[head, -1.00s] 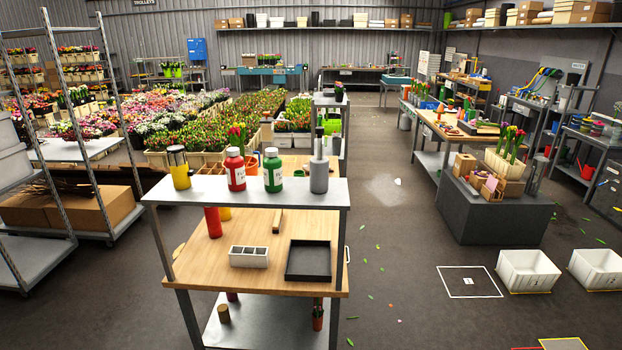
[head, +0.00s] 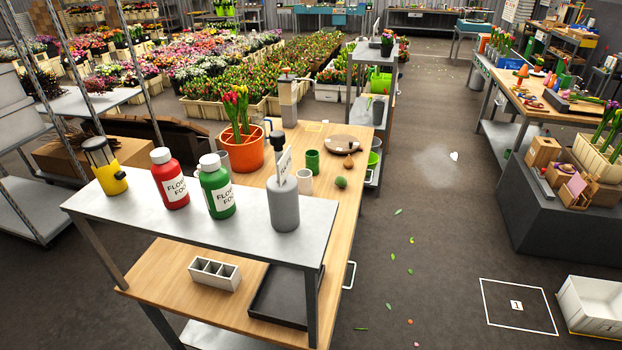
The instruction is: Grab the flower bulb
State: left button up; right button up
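A small brown bulb-shaped object (head: 348,162), likely the flower bulb, lies on the wooden workbench (head: 345,215) behind the raised metal shelf. It is beside a round board (head: 343,144) and near a small round green object (head: 341,182). Neither of my grippers shows in the head view.
The metal shelf (head: 150,222) in front holds a yellow lantern-like item (head: 105,166), a red bottle (head: 170,178), a green bottle (head: 216,187) and a grey pump bottle (head: 284,203). An orange tulip pot (head: 242,150) stands behind. The floor aisle on the right is mostly clear.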

aim_at(348, 162)
jog(key=i+j, duration=0.1)
jog(key=i, duration=0.6)
jog(key=k+l, duration=0.1)
jog(key=l, duration=0.35)
jog(key=k+l+u, duration=0.1)
jog(key=l, duration=0.35)
jog(key=i+l+u, duration=0.2)
jog(key=l, duration=0.55)
jog(key=l+u, duration=0.25)
jog(key=l, duration=0.55)
jog(key=i+l+u, duration=0.1)
jog(key=i+l, duration=0.15)
jog(key=i+l+u, duration=0.1)
jog(key=l, duration=0.25)
jog(key=i+l+u, duration=0.1)
jog(key=i+l, duration=0.2)
jog(key=i+l+u, duration=0.1)
jog(key=l, duration=0.3)
jog(key=i+l+u, duration=0.15)
jog(key=i+l, duration=0.15)
jog(key=i+l+u, duration=0.1)
jog(key=l, duration=0.4)
